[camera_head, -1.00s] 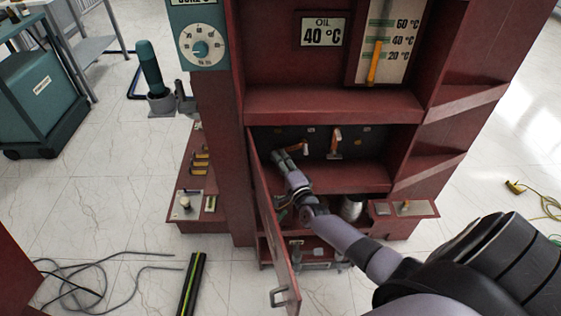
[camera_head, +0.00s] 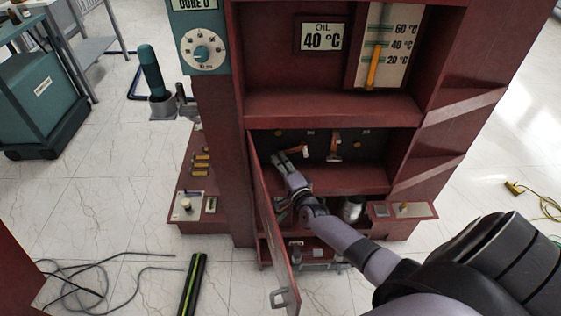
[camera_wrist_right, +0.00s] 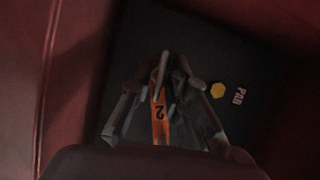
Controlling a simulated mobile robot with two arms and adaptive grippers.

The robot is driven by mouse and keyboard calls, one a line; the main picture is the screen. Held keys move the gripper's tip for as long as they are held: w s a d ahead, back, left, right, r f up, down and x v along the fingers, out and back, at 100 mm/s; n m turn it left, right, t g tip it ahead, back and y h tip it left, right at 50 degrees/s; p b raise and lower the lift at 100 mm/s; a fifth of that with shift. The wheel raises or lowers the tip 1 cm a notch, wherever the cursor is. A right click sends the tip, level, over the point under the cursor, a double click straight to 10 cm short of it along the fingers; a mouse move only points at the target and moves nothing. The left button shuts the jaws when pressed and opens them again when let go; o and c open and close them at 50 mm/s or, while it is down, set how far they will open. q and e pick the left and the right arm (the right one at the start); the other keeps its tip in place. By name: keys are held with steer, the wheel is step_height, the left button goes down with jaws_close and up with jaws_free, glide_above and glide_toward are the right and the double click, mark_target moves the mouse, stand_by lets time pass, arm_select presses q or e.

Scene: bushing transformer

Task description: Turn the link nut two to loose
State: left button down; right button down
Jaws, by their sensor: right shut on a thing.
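My right gripper (camera_head: 279,159) reaches into the open lower compartment of the red cabinet, at its dark back panel. In the right wrist view its fingers (camera_wrist_right: 163,82) are shut around the upper end of an orange link (camera_wrist_right: 160,128) marked 2. Link nut two sits between the fingertips and is mostly hidden by them. My left gripper is not in view.
The cabinet door (camera_head: 272,225) stands open close to the left of my right arm. A second orange link (camera_head: 334,147) is on the panel to the right. A metal cylinder (camera_head: 352,209) stands below the compartment.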

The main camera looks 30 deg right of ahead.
steer(key=n+g+p, duration=0.1)
steer(key=n+p, duration=0.1)
steer(key=p, duration=0.1)
steer(key=n+g+h+p, duration=0.1)
steer(key=n+p, duration=0.2)
steer(key=p, duration=0.1)
steer(key=r+n+g+p, duration=0.1)
steer(key=n+p, duration=0.1)
steer(key=p, duration=0.2)
steer(key=shift+a+n+g, duration=0.25)
steer(key=shift+n+g, duration=0.05)
steer(key=shift+w+f+n+g+h+p, duration=0.15)
steer(key=shift+n+g+h+p, duration=0.45)
steer(key=shift+n+p, duration=0.4)
steer(key=shift+f+n+g+h+p, duration=0.1)
steer(key=shift+n+g+h+p, duration=0.2)
steer(key=shift+n+h+p, duration=0.5)
steer(key=shift+n, duration=0.3)
steer(key=c, duration=1.8)
jaws_free()
